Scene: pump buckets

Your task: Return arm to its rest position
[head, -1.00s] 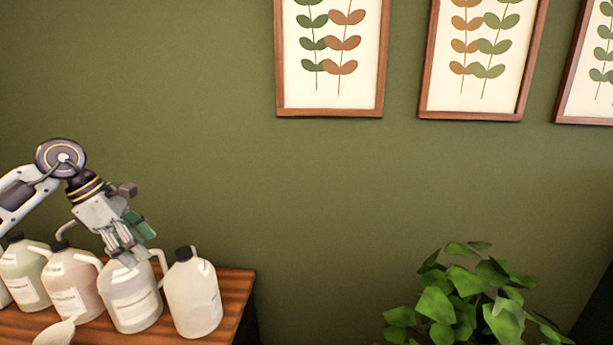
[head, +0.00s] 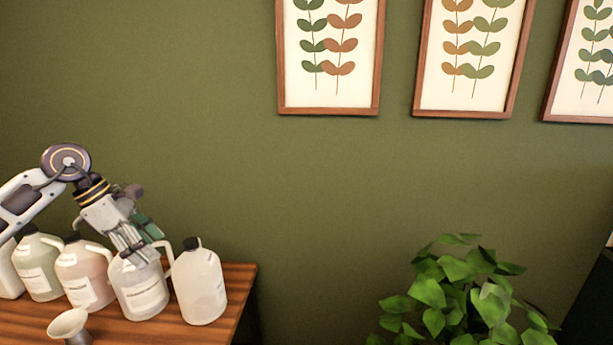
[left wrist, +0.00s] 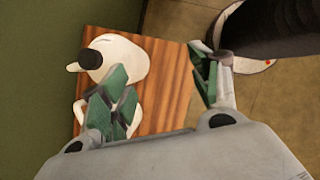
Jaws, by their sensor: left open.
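My left gripper (head: 138,252) is open, fingers pointing down, in front of or above the shoulder of a clear labelled jug (head: 143,292) in the head view. Its exact gap to that jug is hard to judge. In the left wrist view its green-padded fingers stand well apart (left wrist: 160,85) with nothing between them. One finger overlaps a pale jug with a black cap (left wrist: 128,58); whether they touch cannot be told. My left arm comes in from the left edge with its elbow raised. My right gripper is in neither view.
A pale jug (head: 200,288) stands near the right end of the wooden table (head: 190,335). Pinkish (head: 84,277) and greenish (head: 39,268) jugs stand to the left. A pale funnel-shaped cup (head: 68,322) is in front. A leafy plant (head: 455,295) fills the lower right. Wall space between is clear.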

